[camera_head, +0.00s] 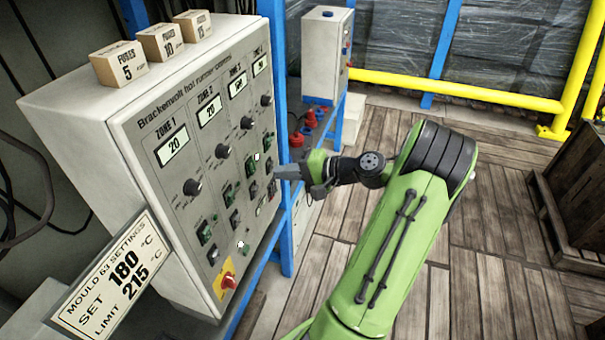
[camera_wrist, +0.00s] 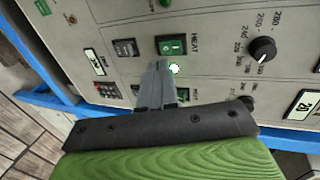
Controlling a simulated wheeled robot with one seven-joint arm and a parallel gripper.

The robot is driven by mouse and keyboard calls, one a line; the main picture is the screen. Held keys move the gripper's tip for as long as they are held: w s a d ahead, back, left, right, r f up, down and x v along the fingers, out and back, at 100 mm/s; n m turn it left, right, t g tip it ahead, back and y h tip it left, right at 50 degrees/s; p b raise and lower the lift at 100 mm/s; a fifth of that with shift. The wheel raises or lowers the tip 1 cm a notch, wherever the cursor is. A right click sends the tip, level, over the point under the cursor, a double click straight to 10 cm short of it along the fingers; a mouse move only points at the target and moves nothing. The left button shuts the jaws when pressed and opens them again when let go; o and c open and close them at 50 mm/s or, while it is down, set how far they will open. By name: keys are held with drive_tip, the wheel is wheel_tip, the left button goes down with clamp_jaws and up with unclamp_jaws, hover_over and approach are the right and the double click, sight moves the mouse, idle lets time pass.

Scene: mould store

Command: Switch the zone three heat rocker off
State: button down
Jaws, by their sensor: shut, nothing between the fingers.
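The zone three heat rocker (camera_head: 250,168) is a green-faced switch below the zone 3 display and knob on the grey control panel. My gripper (camera_head: 277,171) is shut and empty, in front of the panel's right half with its fingers pointing at it. In the wrist view the shut fingertips (camera_wrist: 160,68) are just below a green rocker (camera_wrist: 170,44) labelled HEAT, close to a glowing white lamp (camera_wrist: 174,69). I cannot tell whether they touch the panel, nor read a zone name there. The fingers hide part of the panel.
The zone 3 knob (camera_head: 247,122) and similar switch columns stand close around. A red knob on a yellow plate (camera_head: 226,284) sits low on the panel. Fuse boxes (camera_head: 160,42) stand on top. A blue upright (camera_head: 276,120) runs by the cabinet's right edge.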

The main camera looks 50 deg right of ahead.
sight(252, 168)
drive_tip(key=x, duration=0.5)
drive_tip(key=shift+w+a+f+b, duration=0.1)
drive_tip(key=shift+w+f+b, duration=0.05)
drive_tip(key=shift+w+b, duration=0.2)
drive_tip(key=shift+w+a+f, duration=0.1)
drive_tip(key=shift+w+f, duration=0.05)
drive_tip(key=shift+r+p, duration=0.95)
